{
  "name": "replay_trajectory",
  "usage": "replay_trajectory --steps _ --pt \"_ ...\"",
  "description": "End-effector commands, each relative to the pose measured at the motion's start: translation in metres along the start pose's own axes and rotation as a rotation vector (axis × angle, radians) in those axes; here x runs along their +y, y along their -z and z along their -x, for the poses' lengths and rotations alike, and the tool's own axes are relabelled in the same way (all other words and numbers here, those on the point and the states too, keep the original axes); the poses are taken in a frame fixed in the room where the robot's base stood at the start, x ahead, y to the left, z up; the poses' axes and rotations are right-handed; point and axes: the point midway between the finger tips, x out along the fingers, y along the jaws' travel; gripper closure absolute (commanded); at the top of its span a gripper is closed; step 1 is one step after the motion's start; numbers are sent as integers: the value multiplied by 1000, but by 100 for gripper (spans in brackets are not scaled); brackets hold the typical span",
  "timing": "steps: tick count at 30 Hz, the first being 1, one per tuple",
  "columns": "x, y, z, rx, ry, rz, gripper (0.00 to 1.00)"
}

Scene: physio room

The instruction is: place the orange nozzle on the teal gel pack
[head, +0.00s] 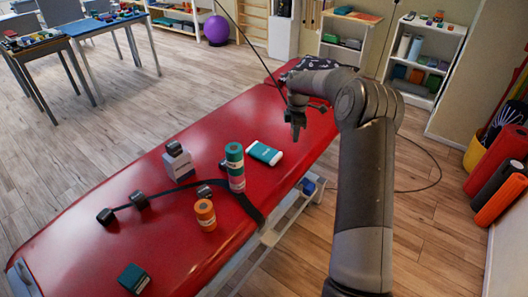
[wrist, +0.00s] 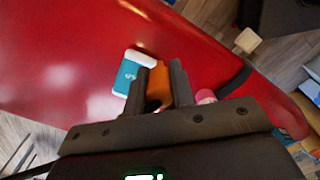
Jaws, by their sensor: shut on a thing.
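My gripper (head: 296,124) is above the red treatment table, just beyond and right of the teal gel pack (head: 264,153) in the head view. In the wrist view my gripper (wrist: 162,82) is shut on the orange nozzle (wrist: 155,84), which sticks out between the fingers. The nozzle cannot be made out in the head view. The gel pack, flat with white ends, lies on the table. In the wrist view the gel pack (wrist: 127,75) is left of the fingers, partly hidden by the left one.
The table's right edge is close.

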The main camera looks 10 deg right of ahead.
Motion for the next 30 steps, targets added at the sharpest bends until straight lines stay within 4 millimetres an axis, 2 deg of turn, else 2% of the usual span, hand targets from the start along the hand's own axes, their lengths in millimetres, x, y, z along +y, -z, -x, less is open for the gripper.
replay_trajectory --steps 5,12,18,22,26,30 --pt "6 11 -21 2 1 3 100" --pt "32 58 -53 2 1 5 100" --pt "50 91 -76 1 0 3 100" --pt "56 101 -82 1 0 1 100" --pt "57 102 -88 0 0 1 100" --pt "57 102 -108 0 2 2 100"
